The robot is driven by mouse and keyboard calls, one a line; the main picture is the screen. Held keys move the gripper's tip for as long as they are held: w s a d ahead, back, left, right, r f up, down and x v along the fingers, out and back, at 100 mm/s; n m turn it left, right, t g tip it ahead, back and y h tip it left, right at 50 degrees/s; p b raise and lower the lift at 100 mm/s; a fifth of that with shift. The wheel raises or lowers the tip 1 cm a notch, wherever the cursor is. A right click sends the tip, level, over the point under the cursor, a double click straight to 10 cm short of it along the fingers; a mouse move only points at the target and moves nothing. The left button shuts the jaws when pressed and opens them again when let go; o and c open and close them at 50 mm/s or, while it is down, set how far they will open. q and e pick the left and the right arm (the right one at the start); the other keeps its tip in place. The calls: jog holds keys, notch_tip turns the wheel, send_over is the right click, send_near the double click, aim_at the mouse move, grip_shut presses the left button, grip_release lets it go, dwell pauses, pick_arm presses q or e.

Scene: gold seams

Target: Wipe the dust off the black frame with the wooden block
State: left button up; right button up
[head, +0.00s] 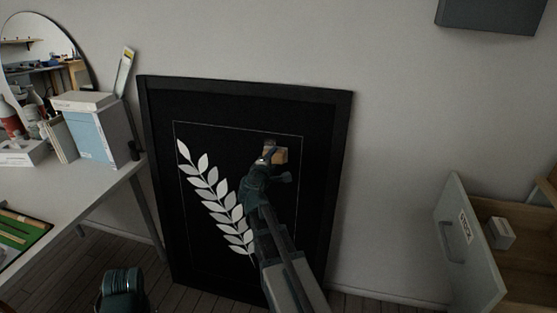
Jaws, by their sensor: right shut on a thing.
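The black frame (155,130) leans upright against the wall, with a white leaf branch (216,195) on its dark picture. My right gripper (268,157) reaches up in front of the upper right part of the picture. It is shut on the wooden block (281,155), a small tan piece. The block appears to be at the picture surface; I cannot tell if it touches. A greyish patch shows just above the block. My right arm hides the lower right part of the picture. A part of my left arm shows at the bottom left; its fingertips cannot be made out.
A white table (90,185) with boxes, bottles and a green mat (18,232) stands left of the frame. A round mirror (45,60) is behind it. At the right, an open drawer (470,245) holds a small white box (499,233). A grey box hangs at the upper right.

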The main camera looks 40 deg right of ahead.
aim_at(281, 154)
jog(key=shift+w+a, duration=0.35)
jog(key=shift+w+a+r+p, duration=0.5)
jog(key=shift+w+r+p, duration=0.05)
jog(key=shift+w, duration=0.15)
jog(key=shift+w+a+r+p, duration=0.45)
jog(key=shift+w+r+p, duration=0.1)
jog(key=shift+w, duration=0.15)
jog(key=shift+f, duration=0.1)
jog(key=shift+s+d, duration=1.25)
jog(key=shift+s+d, duration=1.1)
jog(key=shift+s, duration=0.3)
